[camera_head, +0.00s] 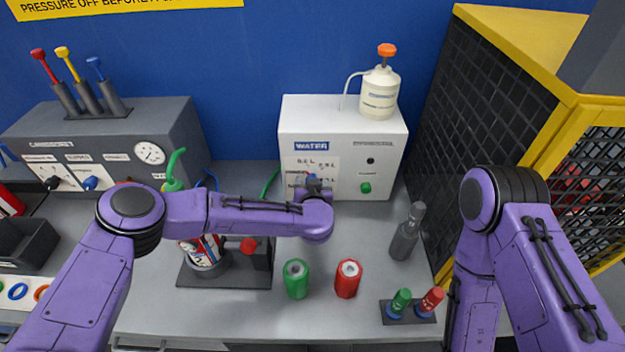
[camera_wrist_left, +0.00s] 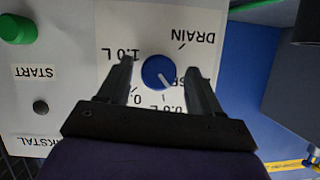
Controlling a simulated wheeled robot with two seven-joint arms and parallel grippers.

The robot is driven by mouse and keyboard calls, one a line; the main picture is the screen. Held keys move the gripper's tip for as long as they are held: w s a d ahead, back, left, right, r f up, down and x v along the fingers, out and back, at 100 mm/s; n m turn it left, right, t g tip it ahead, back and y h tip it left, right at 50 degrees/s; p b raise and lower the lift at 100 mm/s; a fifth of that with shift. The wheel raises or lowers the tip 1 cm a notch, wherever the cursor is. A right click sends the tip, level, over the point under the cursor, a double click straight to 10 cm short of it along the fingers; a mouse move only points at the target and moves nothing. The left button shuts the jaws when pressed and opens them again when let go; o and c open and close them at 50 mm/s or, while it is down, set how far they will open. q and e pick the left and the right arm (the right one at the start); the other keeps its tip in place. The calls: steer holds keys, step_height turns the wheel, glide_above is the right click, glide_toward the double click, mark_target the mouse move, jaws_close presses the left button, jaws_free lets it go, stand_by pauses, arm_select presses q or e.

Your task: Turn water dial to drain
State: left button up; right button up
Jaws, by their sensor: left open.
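The blue water dial (camera_wrist_left: 158,72) sits on the white panel of the WATER box (camera_head: 300,125). In the left wrist view the panel appears upside down. The dial's white pointer line points to the lower right, away from the DRAIN label (camera_wrist_left: 197,37) at the upper right. My left gripper (camera_wrist_left: 159,64) is open, with one finger on each side of the dial. I cannot tell whether the fingers touch it. In the head view my left gripper (camera_head: 314,187) is in front of the box and mostly hides the dial. My right gripper is out of view.
A green START button (camera_head: 366,188) is on the same box, with a white pump bottle (camera_head: 379,92) on top. Green (camera_head: 296,282) and red (camera_head: 347,280) cylinders and a grey one (camera_head: 406,235) stand on the bench. A yellow-framed cage (camera_head: 520,50) is at the right.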

arm_select(q)
steer(key=shift+s+d+r, duration=0.1)
steer(key=shift+d, duration=0.1)
steer(key=shift+a, duration=0.1)
steer(key=c, duration=1)
steer(key=shift+c, duration=0.2)
steer(key=shift+w+n+h+b, duration=0.2)
steer(key=shift+n+h+b, duration=0.1)
steer(key=shift+b, duration=0.2)
steer(key=n+b, duration=0.1)
steer(key=n+h+b, duration=0.1)
steer(key=b, duration=0.1)
steer(key=shift+a+f+h, duration=0.2)
steer(key=shift+f+h, duration=0.05)
steer(key=shift+h, duration=0.05)
steer(key=shift+a+r+n+h+b, duration=0.15)
steer(key=shift+n+h+b, duration=0.45)
steer(key=shift+n+b, duration=0.65)
steer(key=shift+t, duration=0.3)
